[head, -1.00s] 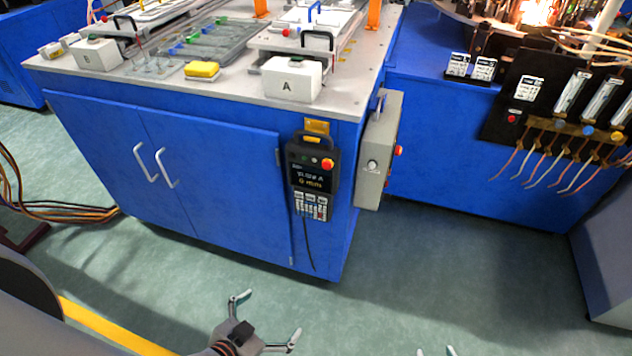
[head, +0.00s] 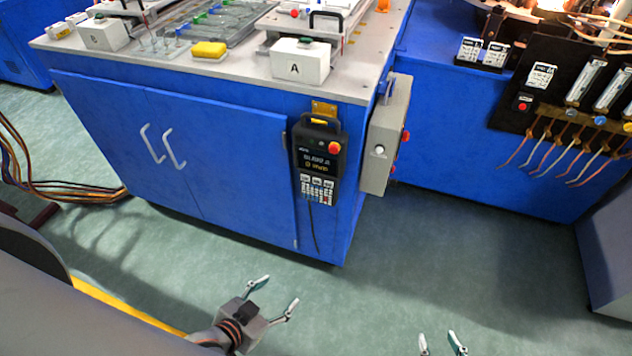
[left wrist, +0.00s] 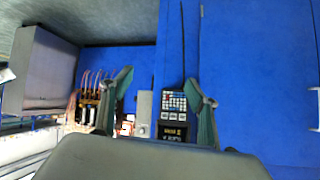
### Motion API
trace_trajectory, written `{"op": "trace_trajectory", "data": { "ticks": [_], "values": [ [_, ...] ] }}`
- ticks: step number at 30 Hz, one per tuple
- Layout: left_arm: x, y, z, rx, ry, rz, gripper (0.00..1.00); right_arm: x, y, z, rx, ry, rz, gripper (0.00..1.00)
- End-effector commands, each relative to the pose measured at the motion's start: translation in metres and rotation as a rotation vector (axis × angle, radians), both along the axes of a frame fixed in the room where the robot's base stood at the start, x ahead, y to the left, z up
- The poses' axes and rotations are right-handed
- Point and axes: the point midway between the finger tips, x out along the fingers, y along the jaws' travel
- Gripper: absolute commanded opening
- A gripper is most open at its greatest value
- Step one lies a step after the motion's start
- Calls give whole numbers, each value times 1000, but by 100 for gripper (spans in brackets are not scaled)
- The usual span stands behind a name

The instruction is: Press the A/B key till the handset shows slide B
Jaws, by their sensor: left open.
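The handset (head: 318,160) hangs upright on the blue cabinet's front near its right corner. It has a black body, a red button and a lit screen (head: 316,161) that seems to read SLIDE A, with a smaller, unclear line below. Its pale keypad (head: 317,188) is under the screen; I cannot make out the A/B key. My left gripper (head: 278,291) is open and empty, low in front of the cabinet and apart from the handset. In the left wrist view the handset (left wrist: 174,118) appears inverted between the fingers. My right gripper (head: 438,341) is open at the bottom edge, partly cut off.
A grey box (head: 387,135) with red knobs juts from the cabinet's right side. White blocks marked A (head: 300,64) and B (head: 98,35) stand on the table top. A cable hangs below the handset. The green floor (head: 400,260) ahead is clear.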

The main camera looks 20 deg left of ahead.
Motion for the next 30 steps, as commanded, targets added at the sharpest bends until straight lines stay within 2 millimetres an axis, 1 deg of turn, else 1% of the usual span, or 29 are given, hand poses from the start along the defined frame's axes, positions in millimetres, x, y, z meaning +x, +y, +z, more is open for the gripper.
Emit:
{"op": "trace_trajectory", "data": {
  "ticks": [1,2,3,6,30],
  "values": [
    [0,0,0,0,0,0,43,0,0,0,0,0,0,40],
    [0,0,0,0,0,0,35,0,0,0,0,0,0,40],
    [0,0,0,0,0,0,25,0,0,0,0,0,0,40],
    [0,0,0,0,0,0,0,0,0,0,0,0,0,40],
    [0,0,0,0,1,0,0,0,0,0,0,0,0,40]
  ]
}}
